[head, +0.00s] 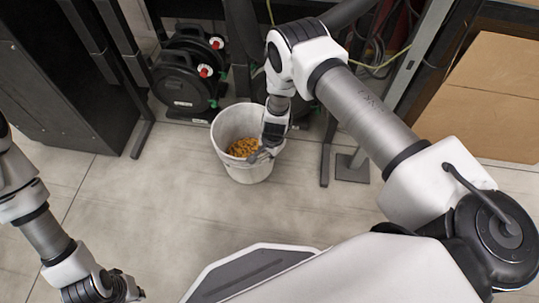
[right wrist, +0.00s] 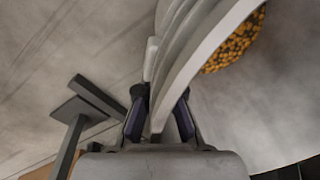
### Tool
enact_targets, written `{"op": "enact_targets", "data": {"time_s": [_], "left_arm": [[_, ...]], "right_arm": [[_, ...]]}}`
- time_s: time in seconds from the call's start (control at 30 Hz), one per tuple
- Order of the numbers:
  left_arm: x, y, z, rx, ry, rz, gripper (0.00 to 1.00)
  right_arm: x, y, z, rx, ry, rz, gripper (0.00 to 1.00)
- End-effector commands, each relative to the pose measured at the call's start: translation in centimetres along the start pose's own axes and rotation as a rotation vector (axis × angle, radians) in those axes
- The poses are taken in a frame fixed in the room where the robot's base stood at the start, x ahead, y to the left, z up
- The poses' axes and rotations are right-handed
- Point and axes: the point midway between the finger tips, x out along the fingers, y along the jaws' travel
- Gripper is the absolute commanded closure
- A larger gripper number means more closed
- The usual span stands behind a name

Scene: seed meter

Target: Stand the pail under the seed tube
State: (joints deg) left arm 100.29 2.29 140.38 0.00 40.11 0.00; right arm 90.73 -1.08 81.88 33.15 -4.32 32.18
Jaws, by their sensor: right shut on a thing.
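The white pail (head: 249,172) is near the middle of the head view, upright, with orange-yellow seeds (head: 243,147) in its bottom. My right gripper (head: 264,150) is shut on the pail's right rim. The right wrist view shows its fingers (right wrist: 158,120) on either side of the pail's wall (right wrist: 205,55), with seeds beyond. I cannot tell whether the pail's base touches the floor. My left gripper (head: 128,290) is at the lower left, apart from the pail and partly cut off; its opening is unclear. I cannot make out the seed tube for certain.
Black reels with red knobs (head: 188,80) stand behind the pail at the left. A dark cabinet (head: 65,70) is further left. A metal post with a foot plate (head: 352,166) stands to the right, near brown boards (head: 500,100). The floor (head: 140,200) at front left is clear.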

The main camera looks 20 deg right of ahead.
Motion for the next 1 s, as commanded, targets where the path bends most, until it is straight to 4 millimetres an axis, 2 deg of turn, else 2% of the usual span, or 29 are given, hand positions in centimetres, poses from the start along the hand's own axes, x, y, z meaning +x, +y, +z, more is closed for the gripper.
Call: {"op": "enact_targets", "data": {"time_s": [0.03, 0.07, 0.1, 0.13, 0.4, 0.53, 0.77, 0.9, 1.0], "left_arm": [[0.2, 0.0, 0.0, 0.0, 0.0, 0.0, 1.0], [0.2, 0.0, 0.0, 0.0, 0.0, 0.0, 1.0], [0.1, 0.0, 0.0, 0.0, 0.0, 0.0, 1.0], [0.1, 0.0, 0.0, 0.0, 0.0, 0.0, 1.0], [0.1, 0.0, 0.0, 0.0, 0.0, 0.0, 1.0], [-0.8, 0.0, 0.0, 0.0, 0.0, 0.0, 1.0], [-4.2, 0.0, 0.0, 0.0, 0.0, 0.0, 1.0], [-5.2, 0.0, 0.0, 0.0, 0.0, 0.0, 1.0], [-5.2, 0.0, 0.0, 0.0, 0.0, 0.0, 1.0]], "right_arm": [[0.2, -0.1, -0.1, 0.0, 0.002, -0.003, 1.0], [0.3, 0.0, 0.0, 0.0, 0.0, 0.0, 0.91], [0.2, 0.0, 0.0, 0.0, 0.0, 0.0, 0.77], [0.2, 0.0, 0.0, 0.0, 0.0, 0.0, 0.69], [0.1, 0.0, 0.0, 0.0, 0.0, 0.0, 0.69], [-1.1, -0.1, 0.0, 0.0, 0.0, 0.0, 0.69], [-6.8, -0.2, 0.0, 0.002, 0.0, -0.001, 0.69], [-10.0, -0.1, -0.1, 0.002, 0.001, -0.001, 0.69], [-11.3, 0.0, 0.0, 0.001, 0.0, 0.0, 0.69]]}}
